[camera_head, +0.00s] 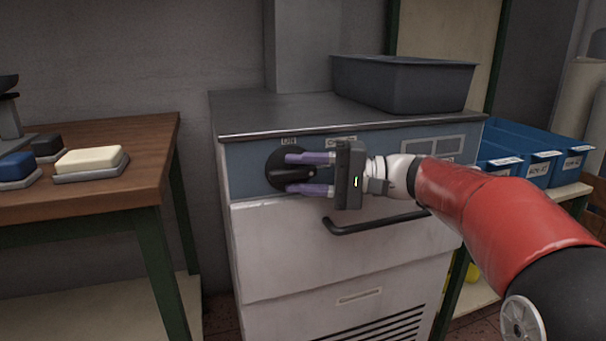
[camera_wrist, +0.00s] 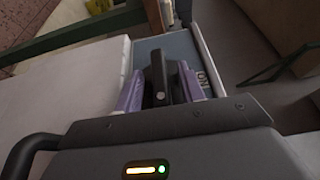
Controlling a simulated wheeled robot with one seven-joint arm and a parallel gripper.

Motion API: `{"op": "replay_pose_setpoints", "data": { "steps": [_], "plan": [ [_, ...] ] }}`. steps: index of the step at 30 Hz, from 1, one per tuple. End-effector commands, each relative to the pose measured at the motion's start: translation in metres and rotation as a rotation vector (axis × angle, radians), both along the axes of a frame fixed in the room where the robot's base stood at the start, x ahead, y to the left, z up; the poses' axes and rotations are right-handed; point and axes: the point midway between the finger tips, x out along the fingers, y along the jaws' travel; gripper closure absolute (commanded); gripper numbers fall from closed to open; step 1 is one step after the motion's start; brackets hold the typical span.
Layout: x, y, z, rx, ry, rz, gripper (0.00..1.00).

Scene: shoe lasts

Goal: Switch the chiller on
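The chiller (camera_head: 340,262) is a pale cabinet with a dark top and a blue-grey control panel. A round black rotary knob (camera_head: 275,171) sits at the panel's left end, below a small label that appears to read ON. My gripper (camera_head: 288,173) is at the knob, its two purple fingers above and below the raised bar of the knob. In the wrist view the black bar (camera_wrist: 158,75) stands between the purple fingers, with a light dot on its end. Small gaps seem to show beside the bar, so the fingers look open around it. Contact is hard to make out.
A black handle (camera_head: 375,222) sticks out below the panel, under my gripper. A dark grey bin (camera_head: 403,84) stands on the chiller's top. A wooden table (camera_head: 95,200) with soap-like blocks is at left. Blue labelled bins (camera_head: 535,150) are on a shelf at right.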

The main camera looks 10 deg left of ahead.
Motion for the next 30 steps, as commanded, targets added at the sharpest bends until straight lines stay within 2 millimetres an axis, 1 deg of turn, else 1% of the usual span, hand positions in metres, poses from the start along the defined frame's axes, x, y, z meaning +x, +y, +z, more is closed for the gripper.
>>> {"op": "replay_pose_setpoints", "data": {
  "steps": [3, 4, 12, 13, 23, 30],
  "plan": [
    [-0.0002, 0.0000, 0.0000, 0.000, 0.000, 0.000, 0.61],
    [-0.0002, -0.0001, 0.0000, 0.000, 0.000, 0.000, 0.64],
    [-0.0002, -0.0002, -0.0001, -0.001, 0.000, 0.001, 0.99],
    [-0.0002, -0.0002, -0.0001, -0.001, 0.000, 0.001, 1.00],
    [-0.0002, -0.0003, 0.0018, -0.034, -0.021, 0.001, 1.00],
    [-0.0006, -0.0001, 0.0062, -0.152, -0.095, 0.002, 1.00]
  ]
}}
